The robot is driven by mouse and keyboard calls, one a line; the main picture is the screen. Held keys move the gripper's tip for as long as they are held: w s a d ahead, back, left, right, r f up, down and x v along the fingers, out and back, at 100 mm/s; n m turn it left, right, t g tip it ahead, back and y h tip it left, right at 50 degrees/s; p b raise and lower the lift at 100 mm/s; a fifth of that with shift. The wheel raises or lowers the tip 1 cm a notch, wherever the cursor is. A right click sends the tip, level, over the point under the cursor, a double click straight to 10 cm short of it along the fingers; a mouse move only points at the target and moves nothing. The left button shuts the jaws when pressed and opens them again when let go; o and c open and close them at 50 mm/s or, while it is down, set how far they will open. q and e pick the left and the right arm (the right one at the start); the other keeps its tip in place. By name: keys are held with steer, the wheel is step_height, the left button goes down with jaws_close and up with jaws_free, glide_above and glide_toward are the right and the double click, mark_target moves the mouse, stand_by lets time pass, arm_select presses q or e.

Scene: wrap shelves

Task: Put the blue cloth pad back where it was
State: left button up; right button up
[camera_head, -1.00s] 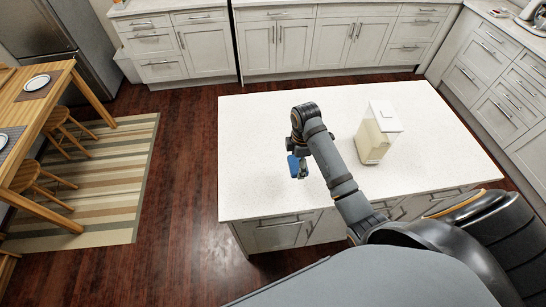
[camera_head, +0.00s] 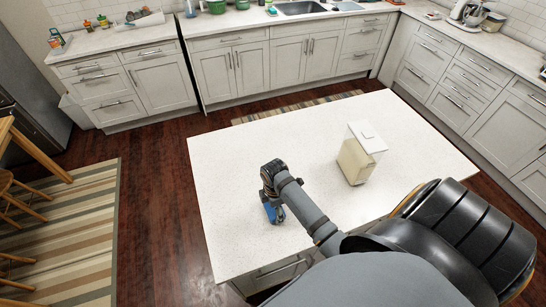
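The blue cloth pad (camera_head: 269,212) shows as a small blue patch at my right gripper (camera_head: 277,214), over the left part of the white island counter (camera_head: 225,185). The gripper points down and seems closed around the pad. The arm and wrist hide part of both, and I cannot tell whether the pad touches the counter. My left gripper is not in view.
A clear container with pale contents (camera_head: 357,160) stands on the island, right of my arm. The back counter holds a sink (camera_head: 300,8), green pots (camera_head: 216,6) and small items. A stand mixer (camera_head: 468,12) is at the back right. Dark floor surrounds the island.

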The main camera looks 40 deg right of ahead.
steer(key=o, duration=0.4)
steer(key=shift+s+r, duration=0.25)
steer(key=shift+s, duration=0.45)
steer(key=shift+c, duration=0.2)
steer(key=shift+w, duration=0.15)
steer(key=shift+w+f, duration=0.1)
steer(key=shift+w, duration=0.05)
step_height(320, 180, up, 2)
steer(key=shift+w+r+b, duration=0.1)
steer(key=shift+b, duration=0.3)
step_height(320, 180, up, 6)
steer(key=shift+r+b, duration=0.1)
steer(key=shift+b, duration=0.75)
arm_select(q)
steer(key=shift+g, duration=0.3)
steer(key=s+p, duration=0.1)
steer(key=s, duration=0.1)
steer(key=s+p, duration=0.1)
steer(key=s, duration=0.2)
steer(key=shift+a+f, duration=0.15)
arm_select(e)
step_height(320, 180, up, 4)
steer(key=shift+f, duration=0.15)
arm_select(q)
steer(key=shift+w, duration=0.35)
